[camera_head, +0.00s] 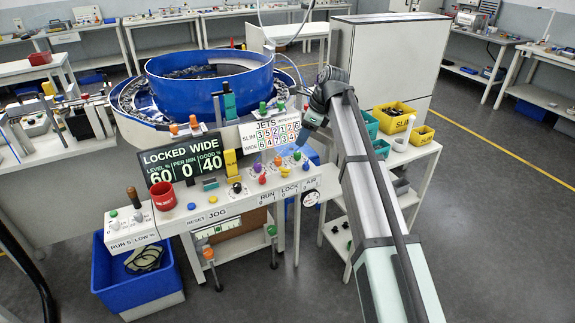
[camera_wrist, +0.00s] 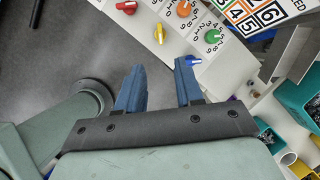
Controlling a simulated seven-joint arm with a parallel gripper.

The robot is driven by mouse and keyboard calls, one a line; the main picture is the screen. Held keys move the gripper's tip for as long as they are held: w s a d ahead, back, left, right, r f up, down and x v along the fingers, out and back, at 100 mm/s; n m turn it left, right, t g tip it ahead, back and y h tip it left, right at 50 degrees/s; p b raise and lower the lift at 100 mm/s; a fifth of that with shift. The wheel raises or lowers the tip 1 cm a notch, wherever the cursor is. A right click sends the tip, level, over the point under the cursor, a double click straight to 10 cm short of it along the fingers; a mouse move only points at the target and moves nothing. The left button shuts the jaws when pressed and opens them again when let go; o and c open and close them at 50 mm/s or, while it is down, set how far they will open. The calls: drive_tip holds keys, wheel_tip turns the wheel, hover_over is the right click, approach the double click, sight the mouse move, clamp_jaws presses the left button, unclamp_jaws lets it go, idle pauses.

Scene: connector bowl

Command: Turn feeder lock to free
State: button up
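The LOCK label (camera_head: 288,189) is on the front edge of the white control panel, between RUN and AIR. A yellow knob (camera_head: 285,170) sits above it and appears to be the feeder lock; it also shows in the wrist view (camera_wrist: 159,33). The display (camera_head: 180,165) reads LOCKED WIDE. My gripper (camera_wrist: 160,72) is open and empty, its two blue fingers apart. The yellow knob lies beyond the gap between the fingers, not touching them. A blue knob (camera_wrist: 193,60) is close to the right fingertip; contact cannot be told.
An orange knob (camera_wrist: 183,8) and a green knob (camera_wrist: 212,35) with number dials stand near the yellow one. The JETS number board (camera_head: 270,133) rises behind the panel. The blue feeder bowl (camera_head: 210,95) is farther back. Yellow bins (camera_head: 394,117) stand at the right.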

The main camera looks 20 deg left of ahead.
drive_tip(key=m, duration=0.1)
approach(287, 169)
drive_tip(key=x, duration=0.8)
drive_tip(key=shift+w+a, duration=0.1)
drive_tip(key=shift+a, duration=0.25)
drive_tip(key=shift+c, duration=0.2)
clamp_jaws()
